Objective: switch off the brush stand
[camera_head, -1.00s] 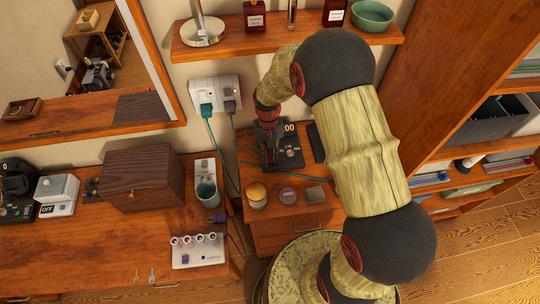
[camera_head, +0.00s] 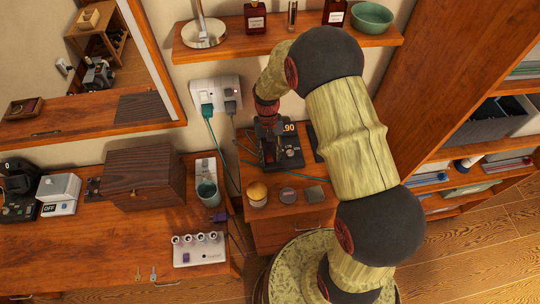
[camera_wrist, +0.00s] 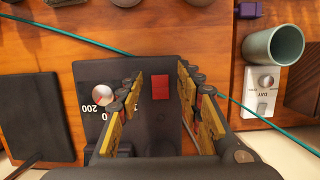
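A dark device with a lit number display (camera_head: 289,127) stands on the small wooden cabinet under my arm; it appears to be the brush stand, though I see no name on it. In the wrist view its dark top (camera_wrist: 160,68) carries a red rectangular button (camera_wrist: 160,87) and a silver knob (camera_wrist: 102,95) beside the marking "200". My gripper (camera_wrist: 161,72) is open and empty, with its fingers either side of the red button. I cannot tell whether they touch the device. In the head view my gripper (camera_head: 268,140) hides part of the device.
A dark flat slab (camera_wrist: 38,118) lies beside the device. A teal cable (camera_wrist: 70,35) runs past it. A teal cup (camera_head: 207,192) and a white unit with a knob (camera_wrist: 262,90) stand nearby. Small jars (camera_head: 257,194) stand at the cabinet's front. A shelf (camera_head: 290,45) hangs above.

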